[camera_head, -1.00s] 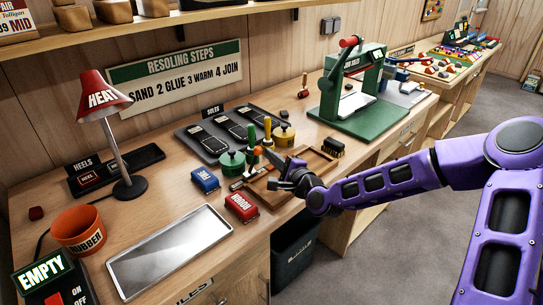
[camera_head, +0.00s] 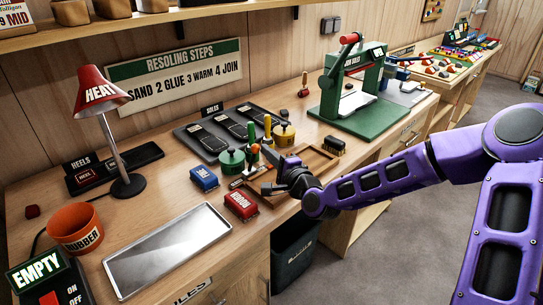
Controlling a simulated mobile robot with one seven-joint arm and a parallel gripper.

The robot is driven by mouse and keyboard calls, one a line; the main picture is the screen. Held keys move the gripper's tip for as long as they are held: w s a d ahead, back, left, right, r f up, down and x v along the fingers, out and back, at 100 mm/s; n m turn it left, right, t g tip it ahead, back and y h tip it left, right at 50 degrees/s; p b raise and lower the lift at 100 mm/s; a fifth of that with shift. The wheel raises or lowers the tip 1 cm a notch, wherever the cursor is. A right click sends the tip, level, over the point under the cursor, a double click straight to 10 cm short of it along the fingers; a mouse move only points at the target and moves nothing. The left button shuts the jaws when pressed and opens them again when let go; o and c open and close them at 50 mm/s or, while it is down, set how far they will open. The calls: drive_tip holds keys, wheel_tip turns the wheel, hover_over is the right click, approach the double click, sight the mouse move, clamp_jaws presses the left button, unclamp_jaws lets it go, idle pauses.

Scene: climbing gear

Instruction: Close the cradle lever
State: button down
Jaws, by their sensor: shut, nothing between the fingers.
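My gripper (camera_head: 274,183) is at the front edge of the bench, over the near left part of a shallow wooden tray or cradle (camera_head: 318,160). Its fingers are dark, small and partly overlap the things behind; they look shut and empty. An orange-tipped, grey lever-like piece (camera_head: 270,155) stands just behind and left of my gripper. I cannot tell for sure whether this is the cradle lever, or whether my gripper touches it. My gripper and wrist hide part of the tray.
Green (camera_head: 232,162) and yellow (camera_head: 284,134) pots and upright handled tools crowd behind my gripper. A blue block (camera_head: 204,178) and a red block (camera_head: 241,204) lie to its left, beside a metal tray (camera_head: 167,250). A green press (camera_head: 375,118) stands right.

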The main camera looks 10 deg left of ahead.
drive_tip(key=n, duration=0.1)
drive_tip(key=s+a+n+b, duration=0.1)
drive_tip(key=n+b, duration=0.1)
drive_tip(key=shift+s+a+r+y, duration=0.25)
drive_tip(key=shift+s+y, duration=0.15)
drive_tip(key=shift+s+a+r+n+t+b, duration=0.3)
drive_tip(key=shift+s+a, duration=0.2)
drive_tip(key=shift+s, duration=0.2)
drive_tip(key=shift+w+d+r, duration=0.1)
drive_tip(key=shift+w, duration=0.05)
